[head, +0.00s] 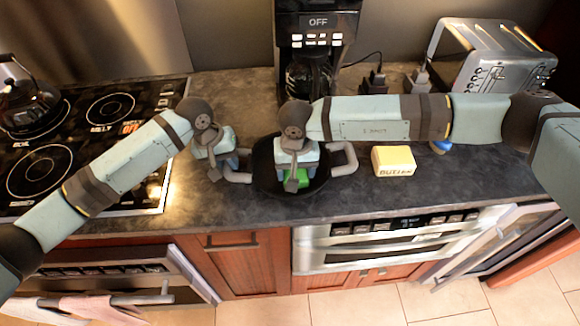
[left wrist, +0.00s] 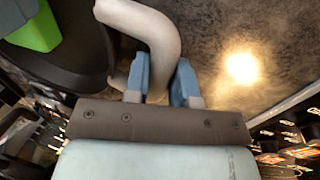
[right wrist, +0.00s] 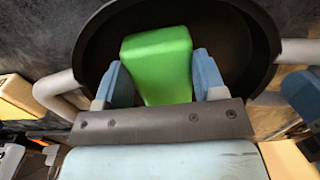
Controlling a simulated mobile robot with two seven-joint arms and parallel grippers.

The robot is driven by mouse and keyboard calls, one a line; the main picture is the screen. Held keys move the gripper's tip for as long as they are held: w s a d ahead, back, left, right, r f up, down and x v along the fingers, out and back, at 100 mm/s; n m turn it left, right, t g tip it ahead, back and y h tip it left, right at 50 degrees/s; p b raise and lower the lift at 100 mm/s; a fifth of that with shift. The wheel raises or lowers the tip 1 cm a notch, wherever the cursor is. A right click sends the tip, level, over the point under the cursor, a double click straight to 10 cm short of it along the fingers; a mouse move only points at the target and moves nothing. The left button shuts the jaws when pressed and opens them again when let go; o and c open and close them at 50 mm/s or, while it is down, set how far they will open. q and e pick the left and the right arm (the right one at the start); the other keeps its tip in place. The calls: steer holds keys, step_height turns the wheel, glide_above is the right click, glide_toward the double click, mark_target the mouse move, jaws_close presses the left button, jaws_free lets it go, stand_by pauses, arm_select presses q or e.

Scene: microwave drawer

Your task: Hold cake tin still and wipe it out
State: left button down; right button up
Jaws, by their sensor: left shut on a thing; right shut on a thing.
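The cake tin (head: 265,172) is a dark round pan with two pale grey loop handles, standing on the counter. My left gripper (head: 236,165) is shut on the tin's left handle; the left wrist view shows that handle (left wrist: 150,30) between its fingers (left wrist: 163,80). My right gripper (head: 297,180) is over the inside of the tin, shut on a green sponge (head: 297,178). In the right wrist view the green sponge (right wrist: 158,60) sits between the blue fingers (right wrist: 157,85), within the tin's dark rim (right wrist: 262,40). Whether the sponge touches the tin's floor is hidden.
A butter box (head: 394,161) lies right of the tin. A coffee maker (head: 318,40) stands behind, and a toaster (head: 490,62) at back right. The stove (head: 90,140) with a kettle (head: 25,95) is at left. Counter (head: 240,205) in front of the tin is clear.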

arm_select(q)
steer(key=shift+f, duration=0.1)
arm_select(e)
steer(key=shift+d+f, duration=0.1)
steer(key=shift+d, duration=1.15)
arm_select(q)
steer(key=shift+s, duration=0.1)
arm_select(e)
steer(key=shift+a, duration=1.3)
steer(key=shift+r, duration=0.2)
steer(key=shift+r, duration=0.4)
steer(key=shift+w+a, duration=0.25)
steer(key=shift+w, duration=0.35)
steer(key=shift+w+a, duration=0.2)
steer(key=shift+w, duration=0.35)
steer(key=shift+r, duration=2.75)
